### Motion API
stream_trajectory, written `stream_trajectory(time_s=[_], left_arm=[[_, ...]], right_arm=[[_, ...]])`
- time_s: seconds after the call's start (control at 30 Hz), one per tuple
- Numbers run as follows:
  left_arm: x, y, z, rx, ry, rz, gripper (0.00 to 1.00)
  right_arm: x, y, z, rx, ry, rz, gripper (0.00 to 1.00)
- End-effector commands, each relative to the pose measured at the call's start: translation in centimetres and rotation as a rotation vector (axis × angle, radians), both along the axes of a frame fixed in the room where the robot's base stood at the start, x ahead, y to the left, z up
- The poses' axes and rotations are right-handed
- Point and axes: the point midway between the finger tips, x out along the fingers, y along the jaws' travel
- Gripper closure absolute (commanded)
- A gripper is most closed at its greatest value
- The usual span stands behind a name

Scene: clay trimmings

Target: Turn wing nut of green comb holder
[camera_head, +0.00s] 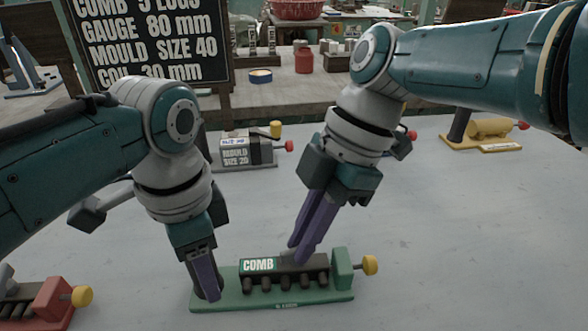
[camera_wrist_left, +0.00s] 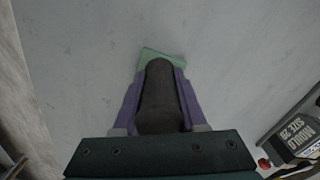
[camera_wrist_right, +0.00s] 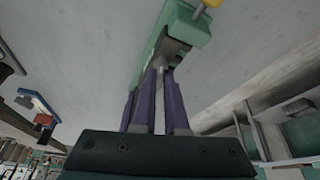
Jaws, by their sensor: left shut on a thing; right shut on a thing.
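The green comb holder (camera_head: 272,298) lies on the table with a "COMB" label, a row of dark cylinders along its front and a yellow knob (camera_head: 370,265) at its right end. My left gripper (camera_head: 208,290) points down at its left end, shut on a dark upright handle (camera_wrist_left: 160,95) between the purple fingers. My right gripper (camera_head: 298,258) reaches down behind the dark comb block. In the right wrist view its fingers are close around a small grey piece (camera_wrist_right: 164,70), seemingly the wing nut. The head view hides that piece behind the fingers and block.
A red holder (camera_head: 50,305) with a yellow knob stands at the left front. A grey "MOULD SIZE 20" holder (camera_head: 240,150) stands behind, and a yellow one (camera_head: 485,130) at the back right. The table (camera_head: 460,240) to the right is clear.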

Motion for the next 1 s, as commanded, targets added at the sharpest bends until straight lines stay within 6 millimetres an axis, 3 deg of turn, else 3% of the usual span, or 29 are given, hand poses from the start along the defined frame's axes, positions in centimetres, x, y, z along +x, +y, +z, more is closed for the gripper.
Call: stream_trajectory(time_s=[0.37, 0.4, 0.67, 1.0], left_arm=[[0.09, 0.37, -0.08, 0.008, -0.003, 0.007, 1.00], [0.10, 0.36, -0.08, 0.008, -0.003, 0.007, 1.00], [0.10, 0.26, -0.07, 0.005, -0.003, 0.005, 1.00], [0.10, 0.14, -0.06, 0.002, -0.004, 0.004, 1.00]], right_arm=[[-0.23, -0.07, -0.10, -0.004, 0.007, 0.007, 1.00], [-0.23, -0.07, -0.10, -0.003, 0.007, 0.007, 0.87], [-0.21, 0.00, -0.10, -0.001, 0.006, 0.006, 0.59], [-0.11, 0.01, 0.12, 0.001, 0.005, 0.006, 0.59]])
